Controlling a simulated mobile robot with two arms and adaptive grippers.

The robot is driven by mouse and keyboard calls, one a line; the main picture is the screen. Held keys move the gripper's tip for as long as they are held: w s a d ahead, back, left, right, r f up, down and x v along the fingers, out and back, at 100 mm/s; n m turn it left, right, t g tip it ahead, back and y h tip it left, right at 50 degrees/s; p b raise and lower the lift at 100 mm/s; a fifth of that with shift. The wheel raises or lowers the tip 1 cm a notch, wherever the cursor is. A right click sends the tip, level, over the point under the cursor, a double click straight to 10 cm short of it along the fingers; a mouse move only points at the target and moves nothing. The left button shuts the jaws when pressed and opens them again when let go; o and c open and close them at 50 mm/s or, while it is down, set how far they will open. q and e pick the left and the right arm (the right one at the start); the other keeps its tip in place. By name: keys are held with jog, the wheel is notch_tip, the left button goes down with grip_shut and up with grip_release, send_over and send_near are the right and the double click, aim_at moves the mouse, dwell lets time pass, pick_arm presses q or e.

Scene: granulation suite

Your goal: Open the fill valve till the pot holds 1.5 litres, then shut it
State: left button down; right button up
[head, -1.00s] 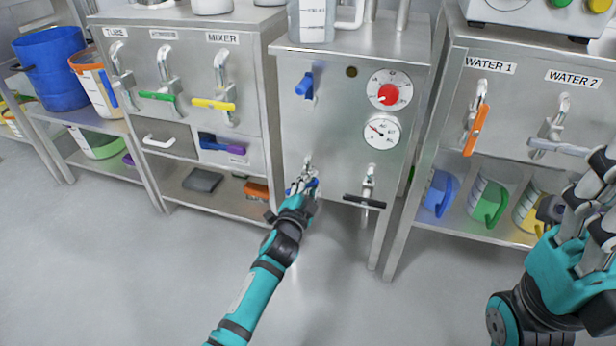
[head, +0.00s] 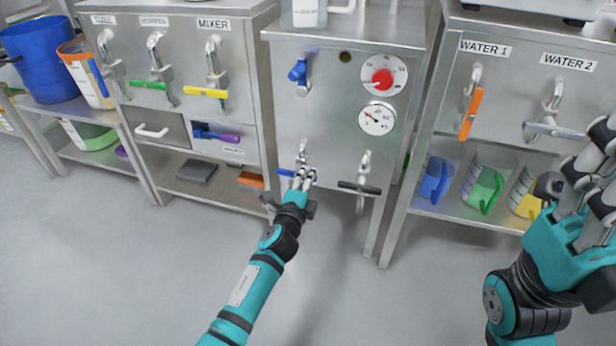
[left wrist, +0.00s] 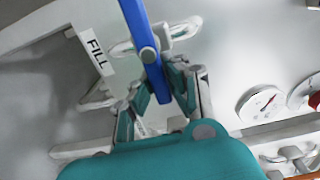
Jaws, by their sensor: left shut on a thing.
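The fill valve has a blue handle (head: 285,172) low on the left of the middle cabinet's front. In the left wrist view the handle (left wrist: 143,45) crosses between my fingers beside a FILL label (left wrist: 96,52). My left gripper (head: 304,176) is shut on this handle; it also shows in the left wrist view (left wrist: 162,85). A clear graduated vessel (head: 305,12) stands on the cabinet top, cut by the frame edge; I cannot read its level or tell whether it is the pot. My right gripper (head: 590,175) is raised at the right, its fingertips partly cut off.
The same front has a small blue lever (head: 299,71), a red knob dial (head: 383,76), a gauge (head: 377,118) and a black-handled valve (head: 360,188). An orange-handled WATER 1 valve (head: 471,113) is to the right. The floor in front is clear.

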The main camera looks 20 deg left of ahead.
pick_arm(q)
jog(key=shift+d, duration=0.1)
jog(key=shift+f, duration=0.1)
dwell(0.3)
jog(key=c, duration=1.3)
grip_release()
jog(key=s, duration=1.2)
jog(key=shift+a, duration=0.25)
